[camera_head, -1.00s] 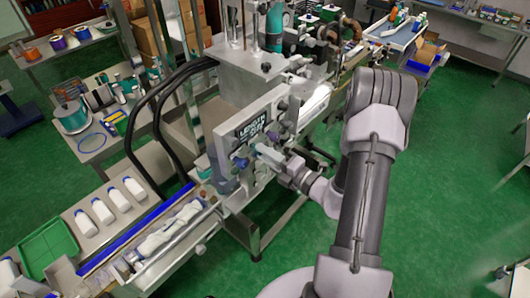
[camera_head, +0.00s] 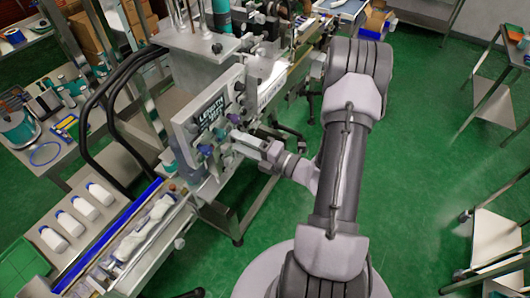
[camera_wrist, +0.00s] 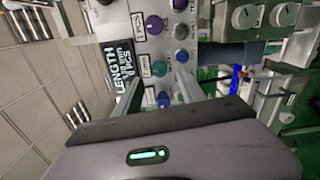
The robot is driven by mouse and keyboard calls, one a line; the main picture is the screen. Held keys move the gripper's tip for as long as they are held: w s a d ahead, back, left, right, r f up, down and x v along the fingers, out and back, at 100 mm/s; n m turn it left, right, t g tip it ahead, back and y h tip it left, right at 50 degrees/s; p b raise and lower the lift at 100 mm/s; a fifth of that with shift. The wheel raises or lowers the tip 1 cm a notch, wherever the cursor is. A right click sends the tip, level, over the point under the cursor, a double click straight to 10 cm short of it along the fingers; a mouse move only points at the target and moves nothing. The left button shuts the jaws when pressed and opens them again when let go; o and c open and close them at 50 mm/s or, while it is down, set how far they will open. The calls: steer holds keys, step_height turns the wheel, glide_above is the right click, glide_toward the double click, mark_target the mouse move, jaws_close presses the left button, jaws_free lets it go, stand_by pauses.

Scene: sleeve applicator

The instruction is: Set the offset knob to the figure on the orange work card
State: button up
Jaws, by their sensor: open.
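The control panel (camera_head: 186,127) has a dark display reading "LENGTH" and "PCS"; the display (camera_wrist: 118,65) also shows in the wrist view. There, a purple knob (camera_wrist: 154,24), a teal knob (camera_wrist: 159,68) and a blue knob (camera_wrist: 163,99) stand in a row beside it. Contact cannot be told. In the head view my gripper (camera_head: 236,142) is close to the panel. I cannot make out an orange work card.
A conveyor (camera_head: 120,235) with white bottles runs to the lower left of the panel. Metal shelving (camera_head: 490,115) stands at right. Green floor is open between it and my arm.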

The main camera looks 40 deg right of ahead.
steer(key=v, duration=1.3)
steer(key=shift+b, duration=0.45)
